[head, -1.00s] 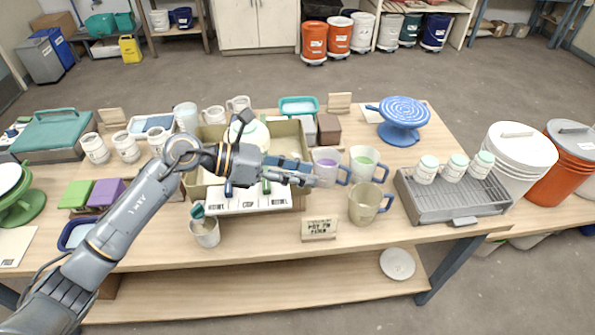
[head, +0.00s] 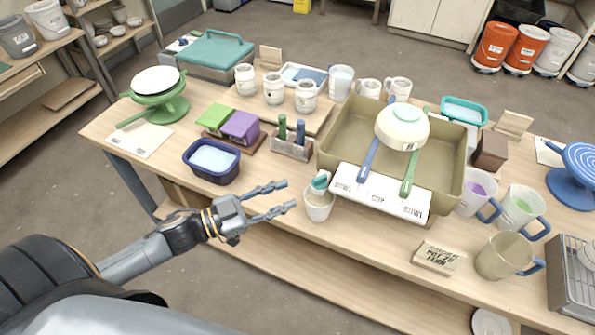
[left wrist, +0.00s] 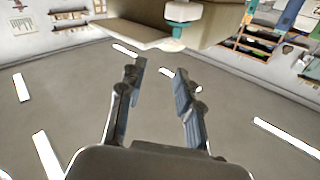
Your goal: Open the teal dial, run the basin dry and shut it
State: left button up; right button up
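The tan basin (head: 340,125) stands on the table with a white front strip (head: 380,192) marked BOWL, CUP, BOWL. A teal dial (head: 321,179) is at its front left corner, just above a small white pot (head: 319,206). Whether the dial is open cannot be told. A white and pale green bowl (head: 402,125), a blue-handled tool (head: 368,160) and a green-handled tool (head: 410,175) are at the basin; its water level is unclear. My left gripper (head: 288,196) is open and empty, left of the pot; its spread fingers also show in the left wrist view (left wrist: 160,75). My right gripper is out of view.
A navy tub (head: 212,162) stands left of my gripper. A tool holder (head: 291,146) is behind it. The space in front of the table is clear.

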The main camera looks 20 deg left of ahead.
aim_at(320, 177)
pick_arm(q)
jog(key=w+d+n+p, duration=0.1)
jog(key=w+d, duration=0.1)
jog(key=w, duration=0.1)
jog(key=w+d+f+n+y+p, duration=0.1)
jog(key=w, duration=0.2)
jog(key=w+d+f+n+p, duration=0.1)
jog(key=w+d, duration=0.1)
jog(key=w, duration=0.2)
jog(key=shift+d+n+t+y, duration=0.3)
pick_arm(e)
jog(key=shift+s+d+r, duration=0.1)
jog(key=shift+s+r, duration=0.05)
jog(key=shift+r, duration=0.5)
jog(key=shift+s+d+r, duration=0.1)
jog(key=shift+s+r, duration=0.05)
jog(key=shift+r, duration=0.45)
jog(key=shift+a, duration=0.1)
pick_arm(q)
grip_shut()
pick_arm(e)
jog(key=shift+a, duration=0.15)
